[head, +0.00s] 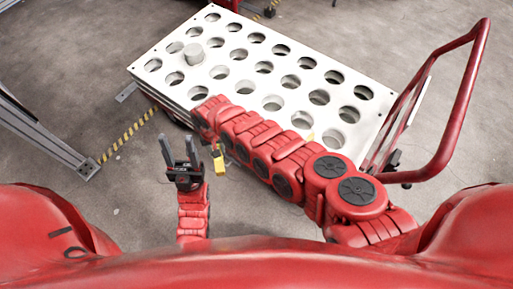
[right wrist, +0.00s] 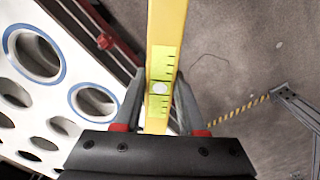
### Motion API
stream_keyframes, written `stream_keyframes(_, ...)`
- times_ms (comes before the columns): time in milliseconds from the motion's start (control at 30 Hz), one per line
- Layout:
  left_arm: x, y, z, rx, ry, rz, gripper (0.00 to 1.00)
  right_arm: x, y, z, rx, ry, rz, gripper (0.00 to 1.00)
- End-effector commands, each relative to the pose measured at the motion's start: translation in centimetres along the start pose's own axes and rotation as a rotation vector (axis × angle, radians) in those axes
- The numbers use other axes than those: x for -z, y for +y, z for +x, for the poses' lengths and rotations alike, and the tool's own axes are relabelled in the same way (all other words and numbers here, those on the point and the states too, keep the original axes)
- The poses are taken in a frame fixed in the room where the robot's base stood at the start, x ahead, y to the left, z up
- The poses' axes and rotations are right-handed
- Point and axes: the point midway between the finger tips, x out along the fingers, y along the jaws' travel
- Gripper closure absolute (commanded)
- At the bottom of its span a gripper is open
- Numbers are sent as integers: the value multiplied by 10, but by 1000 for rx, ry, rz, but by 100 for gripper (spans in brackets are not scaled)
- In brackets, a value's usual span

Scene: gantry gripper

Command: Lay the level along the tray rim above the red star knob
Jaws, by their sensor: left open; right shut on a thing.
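The yellow level (right wrist: 166,40) stands between the fingers of my right gripper (right wrist: 159,88) in the right wrist view, its green-yellow vial face toward the camera. My right gripper is shut on it. A yellow end of the level (head: 219,162) shows below my right arm in the head view, beside the tray's near edge; the arm hides the fingers there. The white tray (head: 255,92) has rows of round holes. It lies left of the level in the right wrist view (right wrist: 62,102). My left gripper (head: 180,150) is open and empty, left of the level. I cannot make out the red star knob clearly.
A red tubular handle (head: 467,105) rises at the tray's right. A metal frame (head: 45,130) stands at the left. Striped tape (head: 128,133) marks the floor. A red bar (right wrist: 112,45) runs beside the tray edge.

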Motion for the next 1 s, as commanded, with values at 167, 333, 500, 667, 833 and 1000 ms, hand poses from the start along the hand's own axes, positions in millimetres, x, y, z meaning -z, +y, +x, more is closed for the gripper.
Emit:
stream_keyframes(167, 0, 0, 1, 0, 0, 0, 50, -9, 4, 2, 3, -2, -88, 100)
stream_keyframes(333, 0, 0, 2, 0, 0, 0, 50, -16, 10, 3, 0, -1, -171, 100)
stream_keyframes(500, 0, 0, 2, 0, 0, 0, 50, -27, 18, 7, -3, -4, -250, 100)
stream_keyframes(667, 0, 0, 3, 0, 0, 0, 50, -36, 29, 10, -5, -2, -323, 100)
stream_keyframes(833, 1, 0, 4, 0, 0, 0, 50, -54, 55, 17, -8, -4, -435, 100)
stream_keyframes(1000, 1, 0, 6, 0, 0, 0, 50, -86, 103, 28, -10, -8, -587, 100)
